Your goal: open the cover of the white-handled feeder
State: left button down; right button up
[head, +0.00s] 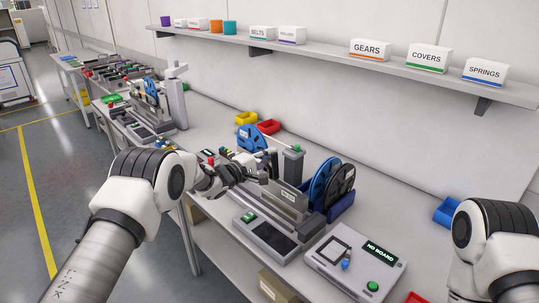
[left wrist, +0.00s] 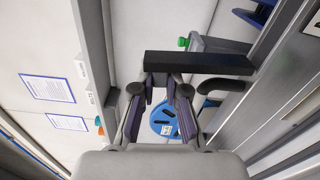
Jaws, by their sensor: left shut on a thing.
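The feeder (head: 287,200) is a grey unit on the bench, with a grey green-topped post (head: 292,160) beside it. My left gripper (head: 256,175) reaches in from the left at the feeder's upper end. In the left wrist view its two fingers (left wrist: 161,85) are closed in at a dark bar (left wrist: 205,63) on the feeder. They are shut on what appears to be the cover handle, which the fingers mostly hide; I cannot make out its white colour. The cover's angle is unclear. My right gripper is out of view; only part of that arm shows.
Blue and black reels (head: 325,185) stand right of the feeder. A control box (head: 355,262) reads NO BOARD. A shelf (head: 330,55) with labelled boxes runs above.

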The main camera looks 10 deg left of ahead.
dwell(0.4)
pick_arm(q)
jog(key=c, duration=1.2)
grip_release()
jog(key=shift+o, duration=0.2)
jog(key=v, duration=1.2)
